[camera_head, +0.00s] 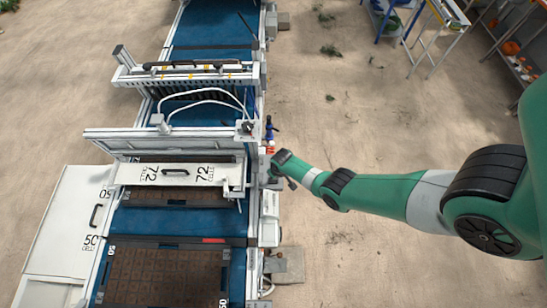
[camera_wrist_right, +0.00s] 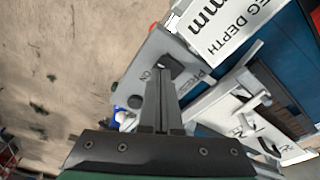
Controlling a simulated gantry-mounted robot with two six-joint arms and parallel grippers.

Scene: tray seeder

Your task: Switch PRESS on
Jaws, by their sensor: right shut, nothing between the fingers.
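The PRESS switch (camera_wrist_right: 172,62) is a dark rocker on a grey panel (camera_wrist_right: 148,58) of the seeder, with "PRESS" printed on one side and "ON" on the other. My right gripper (camera_wrist_right: 160,76) is shut and empty, its fingertips right at the switch in the wrist view. I cannot tell whether they touch it or which way the rocker is tipped. In the head view my right gripper (camera_head: 277,162) is at the right side of the seeder, hiding the switch. My left gripper is not in view.
The seeder's blue conveyor (camera_head: 215,30) runs lengthwise, with a white "72" plate (camera_head: 180,174) across it and a soil-filled tray (camera_head: 165,275) at the near end. Blue and red fittings (camera_head: 270,130) stick out near my right gripper.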

